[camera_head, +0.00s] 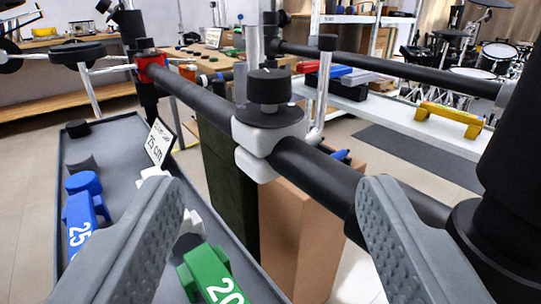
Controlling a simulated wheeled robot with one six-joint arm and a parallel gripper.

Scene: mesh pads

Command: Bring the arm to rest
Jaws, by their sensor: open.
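My gripper (265,250) is in the foreground of the head camera view. Its two grey fingers stand wide apart, with nothing held between the tips. Behind and between them is a black horizontal bar (197,97) carrying a white clamp with a black knob (268,140). The fingertips look apart from the clamp, though the exact distance is hard to tell.
Cardboard (305,225) stands below the bar. A white shelf (400,118) at right holds a yellow piece (449,120).

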